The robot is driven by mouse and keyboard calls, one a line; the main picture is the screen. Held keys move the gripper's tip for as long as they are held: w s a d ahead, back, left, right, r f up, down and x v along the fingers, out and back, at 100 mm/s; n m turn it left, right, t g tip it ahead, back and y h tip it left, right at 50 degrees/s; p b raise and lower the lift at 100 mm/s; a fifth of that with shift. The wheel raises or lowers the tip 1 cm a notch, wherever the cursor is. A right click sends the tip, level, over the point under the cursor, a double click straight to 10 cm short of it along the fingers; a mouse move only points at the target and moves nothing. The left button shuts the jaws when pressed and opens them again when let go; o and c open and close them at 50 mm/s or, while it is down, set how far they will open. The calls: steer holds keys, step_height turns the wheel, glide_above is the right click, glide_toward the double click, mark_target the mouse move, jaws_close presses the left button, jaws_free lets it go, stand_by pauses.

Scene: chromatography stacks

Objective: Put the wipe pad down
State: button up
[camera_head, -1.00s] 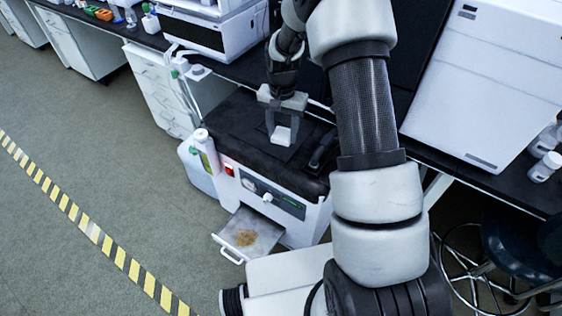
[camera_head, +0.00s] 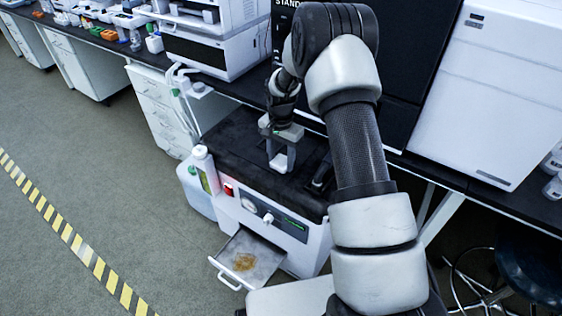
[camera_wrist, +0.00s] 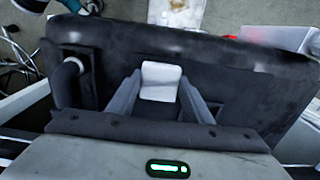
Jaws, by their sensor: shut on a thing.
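The wipe pad (camera_wrist: 160,80) is a small white block between the two fingers of my gripper (camera_wrist: 162,92) in the wrist view. In the head view my gripper (camera_head: 281,160) points down over the black top of the white instrument (camera_head: 240,128), with the pad (camera_head: 280,161) between its fingertips. The gripper is shut on the pad. The pad is at or close above a darker flat patch on the black top; I cannot tell whether it touches.
An open drawer (camera_head: 262,250) with a brown stain juts from the instrument's front. A white bottle (camera_head: 205,170) stands at its left side. A black handle-like part (camera_head: 322,174) lies right of my gripper.

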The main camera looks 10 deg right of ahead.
steer(key=shift+f, duration=0.35)
steer(key=shift+f, duration=0.1)
steer(key=o, duration=1)
